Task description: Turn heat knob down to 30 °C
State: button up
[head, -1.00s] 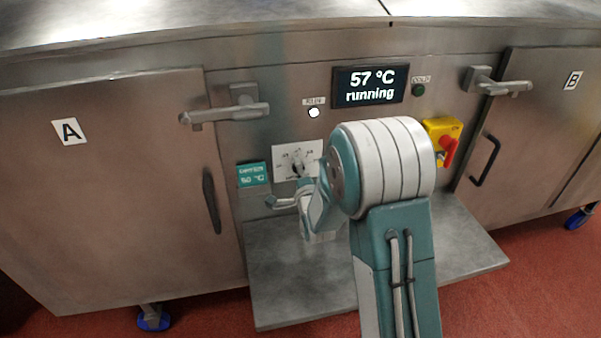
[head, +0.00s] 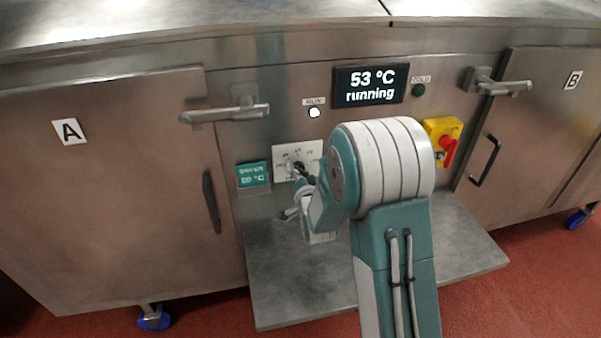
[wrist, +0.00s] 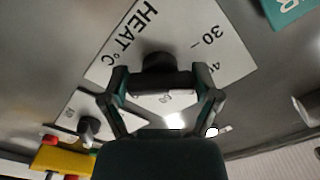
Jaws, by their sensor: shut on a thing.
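The heat knob (wrist: 160,68) is dark and sits on a white dial plate (wrist: 228,62) marked "HEAT °C", with a 30 mark to the right in the wrist view. My gripper (wrist: 161,82) has a finger at each end of the knob's bar and is shut on it. In the head view the dial plate (head: 283,163) is on the steel front, and my gripper (head: 300,182) covers part of the knob. The display (head: 370,84) reads "53 °C running". The knob's pointer is hard to make out.
A teal label (head: 253,175) is left of the dial. A lit white lamp (head: 314,113) is above it, and a dark green lamp (head: 418,90) is beside the display. A yellow box with a red switch (head: 443,133) is to the right. A steel shelf (head: 275,285) juts out below.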

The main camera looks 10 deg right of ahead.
jog(key=n, duration=0.4)
jog(key=f+n, duration=0.1)
jog(key=n, duration=0.1)
jog(key=shift+s+n, duration=0.1)
jog(key=shift+n, duration=0.3)
jog(key=o, duration=0.8)
jog(key=shift+r, duration=0.1)
jog(key=shift+o, duration=0.3)
jog(key=shift+r, duration=0.1)
jog(key=shift+r, duration=0.1)
jog(key=shift+s+r, duration=0.1)
jog(key=shift+s, duration=2.25)
jog(key=s, duration=0.7)
jog(key=shift+s, duration=0.2)
